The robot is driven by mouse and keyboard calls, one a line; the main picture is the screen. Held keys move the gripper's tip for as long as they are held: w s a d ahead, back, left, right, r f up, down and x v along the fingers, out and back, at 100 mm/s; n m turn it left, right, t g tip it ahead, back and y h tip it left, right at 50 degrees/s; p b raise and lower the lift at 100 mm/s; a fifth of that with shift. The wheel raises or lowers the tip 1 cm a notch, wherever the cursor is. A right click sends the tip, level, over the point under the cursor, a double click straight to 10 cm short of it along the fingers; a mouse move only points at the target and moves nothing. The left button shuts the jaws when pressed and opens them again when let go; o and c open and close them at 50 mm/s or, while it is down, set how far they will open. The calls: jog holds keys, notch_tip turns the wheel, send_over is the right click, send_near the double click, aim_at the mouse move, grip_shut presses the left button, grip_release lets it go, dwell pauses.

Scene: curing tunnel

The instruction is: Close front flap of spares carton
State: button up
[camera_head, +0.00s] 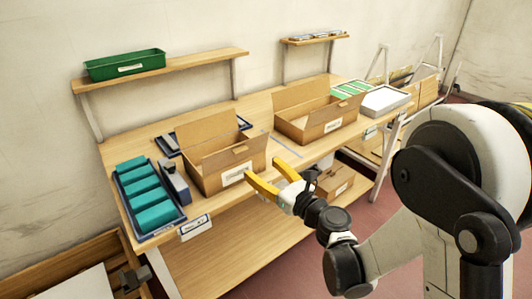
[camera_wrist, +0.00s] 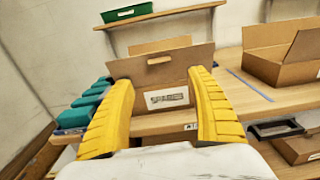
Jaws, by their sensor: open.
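A brown cardboard carton (camera_head: 200,176) stands open on the bench in front of my gripper, with a white label on its front; I cannot read it, so I cannot tell for sure that this is the spares carton. The back flap (camera_head: 205,137) is raised. My yellow-fingered gripper (camera_head: 262,176) is open and empty, in front of the carton near its right front corner. In the wrist view the fingers (camera_wrist: 160,100) frame the label; contact cannot be told.
A second open carton (camera_head: 305,124) stands to the right. A blue tray of teal boxes (camera_head: 148,202) and a grey holder (camera_head: 174,180) are on the left. A shelf with a green bin (camera_head: 125,66) hangs above. Another carton (camera_head: 335,180) sits below the bench top.

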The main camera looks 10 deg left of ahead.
aim_at(242, 151)
jog(key=b+x, duration=0.2)
jog(key=x, duration=0.9)
jog(key=shift+b, duration=0.35)
